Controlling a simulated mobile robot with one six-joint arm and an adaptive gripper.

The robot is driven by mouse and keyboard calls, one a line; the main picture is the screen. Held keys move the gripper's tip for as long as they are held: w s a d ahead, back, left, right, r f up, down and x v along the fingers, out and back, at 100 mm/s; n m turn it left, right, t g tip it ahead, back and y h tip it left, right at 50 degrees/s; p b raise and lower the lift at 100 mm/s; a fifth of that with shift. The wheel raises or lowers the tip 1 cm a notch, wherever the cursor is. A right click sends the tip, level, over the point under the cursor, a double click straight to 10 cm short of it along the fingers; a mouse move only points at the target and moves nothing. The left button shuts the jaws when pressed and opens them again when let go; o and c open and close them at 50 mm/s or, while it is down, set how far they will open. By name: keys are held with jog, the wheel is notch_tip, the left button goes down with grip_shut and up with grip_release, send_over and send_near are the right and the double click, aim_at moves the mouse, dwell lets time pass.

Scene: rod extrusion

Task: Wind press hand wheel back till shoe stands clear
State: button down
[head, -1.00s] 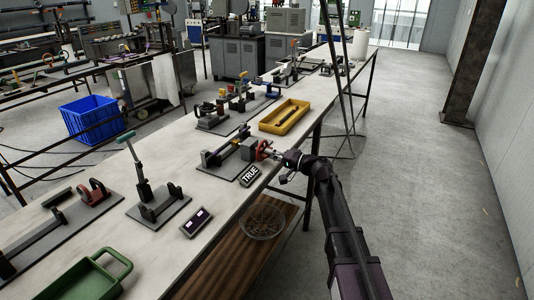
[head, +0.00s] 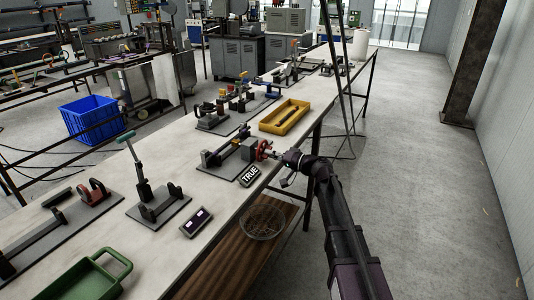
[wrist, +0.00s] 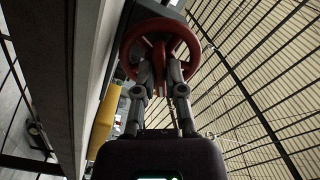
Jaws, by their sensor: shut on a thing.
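The press (head: 228,152) stands on the bench on a dark base plate. Its red hand wheel (head: 264,150) faces the bench's front edge. In the wrist view the wheel (wrist: 160,48) fills the top middle, with a red rim and spokes. My gripper (head: 279,156) reaches in from the right at the wheel. In the wrist view its two fingers (wrist: 162,72) are shut on the lower part of the wheel. The shoe is too small in the head view to tell whether it stands clear.
A sign reading TRUE (head: 249,176) lies in front of the press. A yellow tray (head: 285,117) is behind it to the right. A small display box (head: 196,222) and a green tray (head: 84,281) are nearer. A wire basket (head: 262,222) is on the lower shelf. The floor at right is clear.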

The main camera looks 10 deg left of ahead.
jog(key=shift+n, duration=0.3)
jog(key=shift+n, duration=0.7)
jog(key=shift+n, duration=1)
jog(key=shift+w+n, duration=0.1)
jog(key=shift+n, duration=0.8)
jog(key=shift+n, duration=0.4)
jog(key=shift+f+n, duration=0.1)
jog(key=shift+n, duration=0.6)
